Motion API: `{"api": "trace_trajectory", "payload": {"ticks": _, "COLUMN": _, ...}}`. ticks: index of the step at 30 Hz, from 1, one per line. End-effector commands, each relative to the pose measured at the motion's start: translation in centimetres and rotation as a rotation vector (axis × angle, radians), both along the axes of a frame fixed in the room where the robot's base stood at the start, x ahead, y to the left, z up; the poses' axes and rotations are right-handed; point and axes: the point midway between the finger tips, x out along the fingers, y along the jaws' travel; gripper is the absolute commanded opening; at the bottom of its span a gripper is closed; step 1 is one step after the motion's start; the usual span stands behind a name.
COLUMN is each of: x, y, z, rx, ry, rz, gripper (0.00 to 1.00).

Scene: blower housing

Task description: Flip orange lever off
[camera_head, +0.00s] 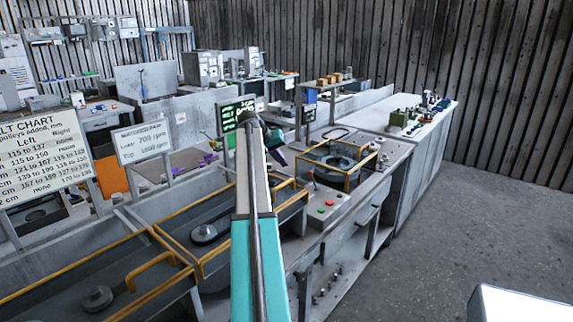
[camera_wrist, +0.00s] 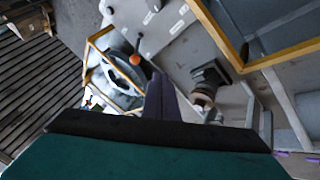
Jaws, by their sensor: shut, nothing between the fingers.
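The orange lever (camera_wrist: 135,59) shows in the wrist view as a round orange knob on a thin dark stem. It stands on a grey panel (camera_wrist: 170,35), close to the yellow-framed housing. My gripper (camera_wrist: 158,78) is shut and empty, its purple fingers pressed together. In the wrist view the fingertips appear just below and to the right of the orange knob, with a visible gap. In the head view my gripper (camera_head: 281,158) is beyond the end of my arm, above the bench and left of the yellow-framed housing (camera_head: 337,162). The lever is too small there to read clearly.
A control panel (camera_head: 322,209) with red and green buttons lies in front of the housing. Yellow-edged bays (camera_head: 205,235) with pulleys line the bench to the left. A small screen (camera_head: 236,114) stands behind my arm. Open floor (camera_head: 450,215) lies to the right.

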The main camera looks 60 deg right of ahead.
Motion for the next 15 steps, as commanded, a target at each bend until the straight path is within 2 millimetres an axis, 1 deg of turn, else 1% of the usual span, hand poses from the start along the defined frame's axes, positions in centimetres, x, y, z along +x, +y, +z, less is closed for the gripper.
{"api": "trace_trajectory", "payload": {"ticks": 8, "x": -0.7, "y": -1.8, "z": -2.4, "rx": 0.002, "ry": 0.000, "rz": -0.001, "gripper": 0.00}}
{"api": "trace_trajectory", "payload": {"ticks": 15, "x": -1.5, "y": -3.7, "z": -5.1, "rx": 0.002, "ry": 0.000, "rz": -0.001, "gripper": 0.00}}
